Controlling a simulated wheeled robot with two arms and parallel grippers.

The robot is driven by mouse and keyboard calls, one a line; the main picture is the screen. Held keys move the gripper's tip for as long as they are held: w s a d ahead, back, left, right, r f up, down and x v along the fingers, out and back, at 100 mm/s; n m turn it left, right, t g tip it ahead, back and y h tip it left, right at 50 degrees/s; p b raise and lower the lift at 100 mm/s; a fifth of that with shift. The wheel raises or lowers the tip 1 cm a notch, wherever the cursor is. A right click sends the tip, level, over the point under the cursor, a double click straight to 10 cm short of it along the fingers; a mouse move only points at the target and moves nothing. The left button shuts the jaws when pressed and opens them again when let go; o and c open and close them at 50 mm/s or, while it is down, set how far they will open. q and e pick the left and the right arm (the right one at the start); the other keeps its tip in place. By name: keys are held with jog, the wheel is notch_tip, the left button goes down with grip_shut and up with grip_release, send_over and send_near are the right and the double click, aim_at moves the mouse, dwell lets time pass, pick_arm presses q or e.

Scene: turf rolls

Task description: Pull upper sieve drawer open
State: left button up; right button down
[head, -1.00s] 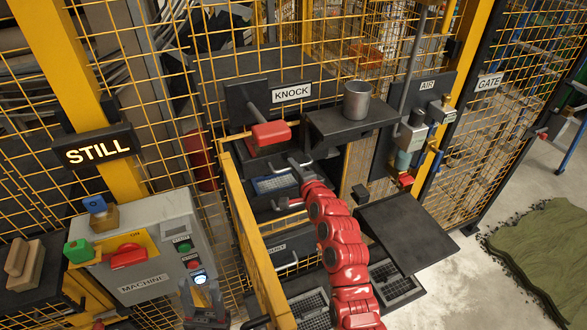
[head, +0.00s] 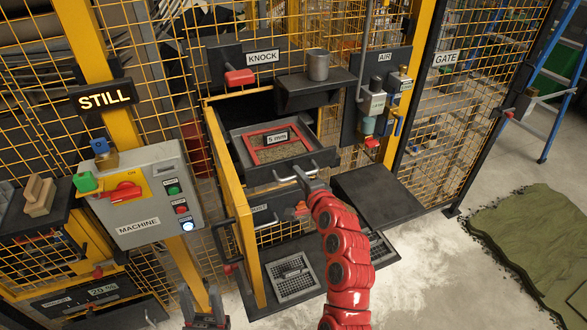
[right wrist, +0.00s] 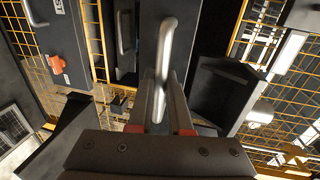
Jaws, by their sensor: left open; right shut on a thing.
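The upper sieve drawer (head: 262,178) stands pulled out of the dark machine housing. Inside it lies a red-framed sieve (head: 254,159) labelled "5 mm" with granular material on its mesh. My right gripper (head: 303,183) is shut on the drawer's metal handle (head: 284,178). The right wrist view shows the silver handle (right wrist: 167,45) upright between the fingers of that gripper (right wrist: 163,100). My left gripper (head: 203,300) is open and empty at the bottom of the head view, well apart from the drawer.
An open yellow-framed guard door (head: 232,215) stands just left of the drawer. Below is a lower drawer (head: 285,228), partly hidden. A dark shelf with a metal cup (head: 317,65), a red KNOCK handle (head: 240,77) and a sloping dark plate (head: 378,195) are close by. A control box (head: 155,200) stands left.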

jog(key=f+v, duration=0.1)
jog(key=v, duration=0.5)
jog(key=shift+s+f+b, duration=0.2)
jog(key=shift+s+b, duration=0.2)
jog(key=shift+s, duration=0.05)
jog(key=shift+d, duration=0.2)
jog(key=c, duration=0.8)
grip_release()
jog(key=shift+c, duration=0.2)
